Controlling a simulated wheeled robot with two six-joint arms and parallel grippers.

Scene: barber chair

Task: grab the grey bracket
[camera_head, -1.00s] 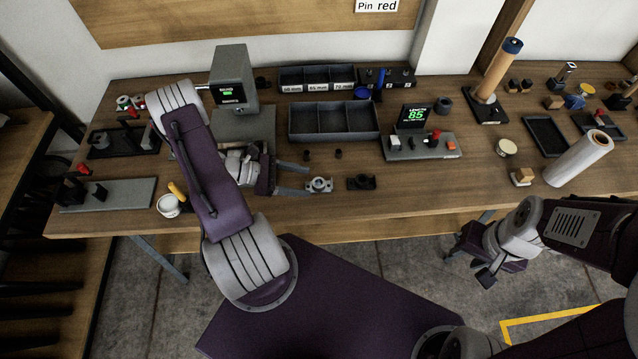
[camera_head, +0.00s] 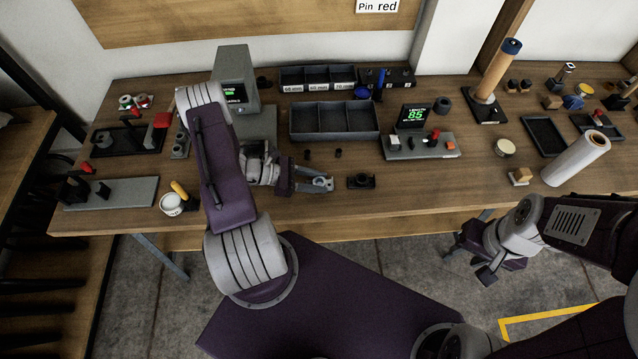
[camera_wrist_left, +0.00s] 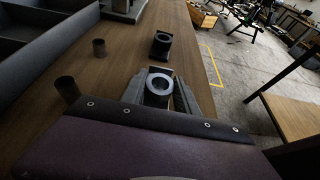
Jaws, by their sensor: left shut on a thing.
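The grey bracket (camera_head: 321,184) is on the wooden table near its front edge, between the fingertips of my left gripper (camera_head: 318,183). In the left wrist view the bracket (camera_wrist_left: 158,86) shows its round hole between the two fingers, which are shut on its sides. The fingers hide parts of its sides. A dark bracket (camera_head: 361,181) of similar shape lies just to the right, apart from the gripper; it also shows in the left wrist view (camera_wrist_left: 161,45). My right gripper (camera_head: 483,262) hangs in front of the table, away from the objects; its fingers are too unclear to judge.
Two small dark cylinders (camera_head: 338,153) stand behind the bracket. A grey three-part tray (camera_head: 334,135) lies behind them. A device with a display reading 85 (camera_head: 421,146) stands to the right. The table's front strip right of the dark bracket is clear.

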